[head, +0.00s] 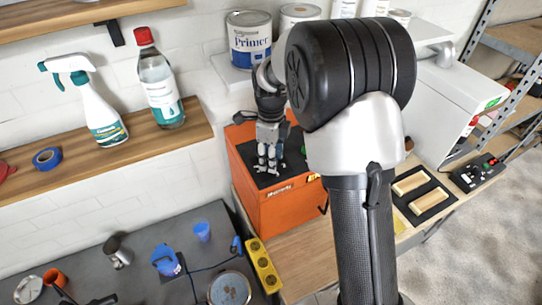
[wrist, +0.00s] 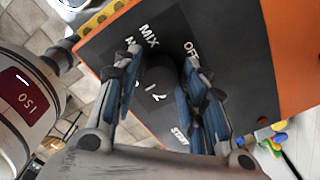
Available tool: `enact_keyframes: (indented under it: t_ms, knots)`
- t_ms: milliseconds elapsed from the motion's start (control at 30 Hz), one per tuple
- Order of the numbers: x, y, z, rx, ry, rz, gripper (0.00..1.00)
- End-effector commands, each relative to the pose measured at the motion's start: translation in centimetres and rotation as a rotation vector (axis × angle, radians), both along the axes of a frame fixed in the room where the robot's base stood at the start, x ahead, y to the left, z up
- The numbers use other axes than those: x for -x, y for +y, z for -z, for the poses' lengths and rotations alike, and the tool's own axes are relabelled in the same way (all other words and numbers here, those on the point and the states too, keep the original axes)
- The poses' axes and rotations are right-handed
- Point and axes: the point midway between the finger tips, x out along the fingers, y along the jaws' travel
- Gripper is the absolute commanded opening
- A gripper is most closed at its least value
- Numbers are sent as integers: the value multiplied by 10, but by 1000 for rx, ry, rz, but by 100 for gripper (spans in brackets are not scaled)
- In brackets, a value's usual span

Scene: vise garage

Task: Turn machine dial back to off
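The orange machine (head: 290,209) stands on the bench in the middle of the head view, with a dark top panel. In the wrist view its dark panel (wrist: 232,62) carries white markings, among them MIX, OFF and START. The dial (wrist: 160,73) is a dark round knob, dark against the panel, so its pointer direction is unclear. My gripper (head: 268,167) points down over the panel. In the wrist view my gripper (wrist: 163,68) has its fingers apart, one on each side of the dial, with small gaps seeming to show. The dial is hidden in the head view.
A primer can (head: 249,40) stands behind the machine. A wooden shelf (head: 150,150) with bottles is at left. A yellow box (head: 263,268) sits close to the machine's lower left. A white cabinet (head: 440,105) is at right.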

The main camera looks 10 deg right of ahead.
Motion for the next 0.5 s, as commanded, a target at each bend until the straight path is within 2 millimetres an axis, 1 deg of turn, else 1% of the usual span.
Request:
enact_keyframes:
  t_ms: [33, 67, 433, 500]
  knots:
    - [0, 0, 0, 0, 0, 0, 33]
    - [0, 0, 0, 0, 0, 0, 31]
    - [0, 0, 0, 0, 0, 0, 6]
    - [0, 0, 0, 0, 0, -1, 6]
